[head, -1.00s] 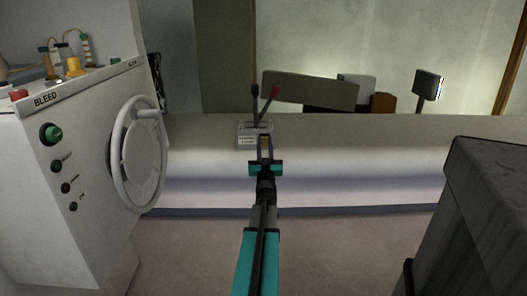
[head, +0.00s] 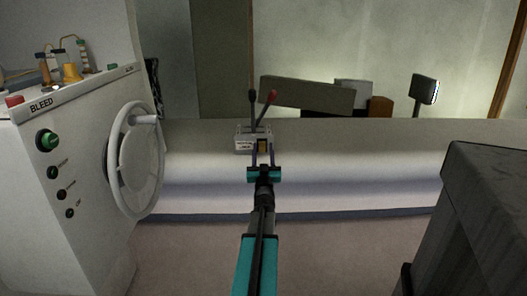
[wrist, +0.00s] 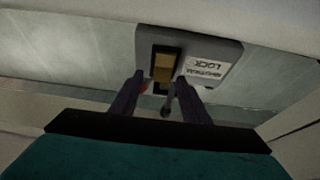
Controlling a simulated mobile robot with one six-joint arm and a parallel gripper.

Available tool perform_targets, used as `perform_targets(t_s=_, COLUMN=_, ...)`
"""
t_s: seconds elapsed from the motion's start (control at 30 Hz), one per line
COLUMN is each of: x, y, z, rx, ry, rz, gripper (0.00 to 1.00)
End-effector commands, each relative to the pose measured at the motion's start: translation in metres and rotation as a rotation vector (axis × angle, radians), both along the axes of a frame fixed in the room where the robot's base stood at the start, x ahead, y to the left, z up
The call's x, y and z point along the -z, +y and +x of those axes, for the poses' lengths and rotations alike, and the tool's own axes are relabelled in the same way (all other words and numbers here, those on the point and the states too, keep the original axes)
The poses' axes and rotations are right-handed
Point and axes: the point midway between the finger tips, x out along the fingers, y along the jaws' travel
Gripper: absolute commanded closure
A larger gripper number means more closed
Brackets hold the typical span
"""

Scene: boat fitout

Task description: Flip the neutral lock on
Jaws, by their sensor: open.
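The control box (head: 240,141) is a small grey unit on the light ledge, with a black-knobbed lever (head: 252,98) and a red-knobbed lever (head: 268,98) rising from it. In the wrist view the box (wrist: 228,52) carries a label reading neutral lock, upside down, beside a yellow-brown rocker switch (wrist: 165,66) in a dark recess. My gripper (head: 263,157) is open and in front of the box. In the wrist view its two dark fingers (wrist: 160,86) stand apart, just short of the rocker and roughly either side of it. I cannot tell whether they touch the box.
A white console (head: 95,180) with a large handwheel (head: 137,160) and green button stands at left. A dark grey block (head: 480,200) stands at right. The ledge (head: 350,150) is clear on both sides of the box. A long panel (head: 308,93) lies behind.

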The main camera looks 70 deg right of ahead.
Motion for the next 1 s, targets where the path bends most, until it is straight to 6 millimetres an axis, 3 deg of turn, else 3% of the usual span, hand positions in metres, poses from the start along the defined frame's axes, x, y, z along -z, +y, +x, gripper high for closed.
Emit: perform_targets(t_s=1.0, x=0.044, y=0.091, z=-0.039, rx=0.002, ry=-0.001, rz=0.000, gripper=0.58)
